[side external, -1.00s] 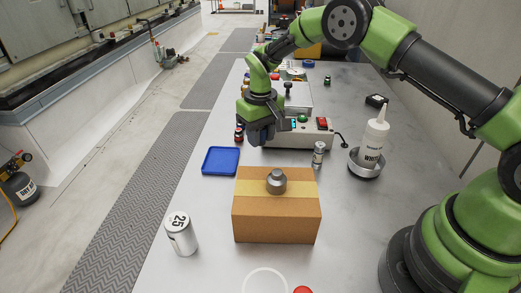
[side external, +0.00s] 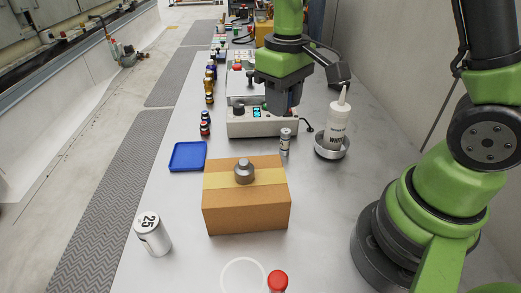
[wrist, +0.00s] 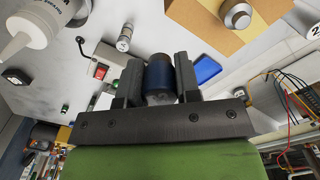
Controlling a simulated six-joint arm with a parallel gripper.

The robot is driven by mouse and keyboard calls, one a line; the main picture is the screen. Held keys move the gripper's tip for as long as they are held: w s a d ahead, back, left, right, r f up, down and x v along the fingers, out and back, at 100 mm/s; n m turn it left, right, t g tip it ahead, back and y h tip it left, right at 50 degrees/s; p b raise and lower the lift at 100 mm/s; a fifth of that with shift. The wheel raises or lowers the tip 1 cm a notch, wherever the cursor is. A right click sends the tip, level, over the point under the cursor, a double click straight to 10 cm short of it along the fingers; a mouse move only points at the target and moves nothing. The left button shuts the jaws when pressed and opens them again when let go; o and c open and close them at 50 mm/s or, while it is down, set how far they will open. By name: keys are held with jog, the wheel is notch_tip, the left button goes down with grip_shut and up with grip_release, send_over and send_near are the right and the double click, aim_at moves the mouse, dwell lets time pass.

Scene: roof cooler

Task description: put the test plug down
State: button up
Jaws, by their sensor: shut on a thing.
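My gripper (side external: 281,98) hangs pointing down above the right end of the white instrument box (side external: 262,126). In the wrist view my gripper (wrist: 158,66) is shut on a short dark cylinder with a blue band, which I take to be the test plug (wrist: 160,80). Its near end shows a paler grey face. In the side view the plug is mostly hidden by the fingers. It looks held clear of the surfaces below, though the gap is hard to judge.
A small silver canister (side external: 285,142) and a white bottle (side external: 338,125) in a metal dish stand close by. A cardboard box (side external: 246,208) carries a grey knob-like part (side external: 244,172). A blue tray (side external: 188,156) is empty. A white can (side external: 152,234) stands front left.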

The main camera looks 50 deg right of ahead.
jog(key=shift+s, duration=0.2)
jog(key=s+d+f+n, duration=0.3)
jog(key=s+f+n, duration=0.1)
jog(key=f+n, duration=0.35)
send_over(304, 182)
jog(key=shift+m, duration=0.35)
notch_tip(304, 182, down, 6)
jog(key=shift+r, duration=0.2)
jog(key=shift+f, duration=2.2)
jog(key=shift+f, duration=0.15)
jog(key=o, duration=0.9)
